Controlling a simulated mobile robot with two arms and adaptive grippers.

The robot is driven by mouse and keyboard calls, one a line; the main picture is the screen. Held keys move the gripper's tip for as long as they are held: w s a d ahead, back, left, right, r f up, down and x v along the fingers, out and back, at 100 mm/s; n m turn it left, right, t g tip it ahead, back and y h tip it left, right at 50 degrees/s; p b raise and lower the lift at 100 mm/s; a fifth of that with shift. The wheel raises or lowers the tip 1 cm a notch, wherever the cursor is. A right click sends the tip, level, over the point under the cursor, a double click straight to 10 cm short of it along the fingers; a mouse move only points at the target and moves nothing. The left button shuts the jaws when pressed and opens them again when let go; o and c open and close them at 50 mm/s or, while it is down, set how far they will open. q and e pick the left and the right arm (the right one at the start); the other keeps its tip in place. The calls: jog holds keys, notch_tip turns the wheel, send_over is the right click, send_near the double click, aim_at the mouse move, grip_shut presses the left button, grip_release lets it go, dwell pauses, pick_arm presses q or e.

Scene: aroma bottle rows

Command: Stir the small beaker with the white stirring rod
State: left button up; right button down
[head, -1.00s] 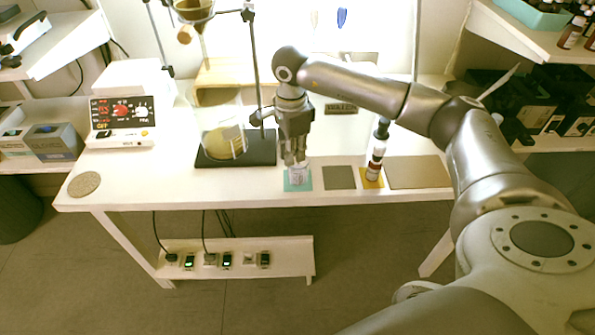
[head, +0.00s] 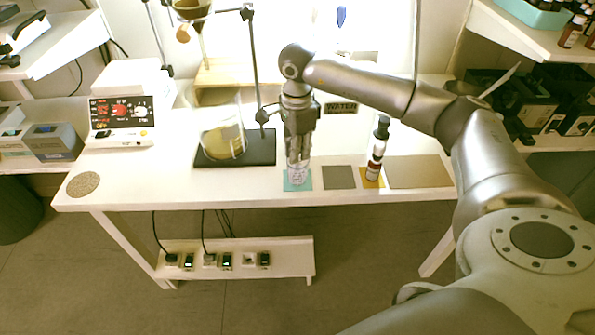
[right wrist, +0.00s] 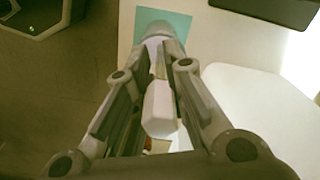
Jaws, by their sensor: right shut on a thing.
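The small clear beaker (head: 298,176) stands on the teal square mat (head: 287,186) near the table's front edge. My right gripper (head: 298,157) points down right over the beaker, its fingertips at about the beaker's rim. In the right wrist view my right gripper (right wrist: 158,75) is shut on the white stirring rod (right wrist: 159,108), whose thick white end shows between the fingers. The rod's lower end is hidden, so I cannot tell how deep it sits in the beaker. My left gripper is not in view.
A large beaker (head: 222,140) with yellowish contents stands on the black stand base (head: 262,148) to the left. A grey mat (head: 339,177) and a dark-capped bottle (head: 378,150) on a yellow mat are to the right. The front left tabletop is mostly clear.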

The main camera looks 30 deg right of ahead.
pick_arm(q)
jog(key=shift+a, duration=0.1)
pick_arm(e)
jog(key=shift+r+p, duration=1.05)
jog(key=shift+r, duration=0.45)
notch_tip(320, 180, up, 2)
jog(key=shift+p, duration=0.7)
jog(key=shift+r+p, duration=0.85)
jog(key=shift+r, duration=0.5)
jog(key=shift+r+p, duration=0.55)
jog(key=shift+r, duration=0.3)
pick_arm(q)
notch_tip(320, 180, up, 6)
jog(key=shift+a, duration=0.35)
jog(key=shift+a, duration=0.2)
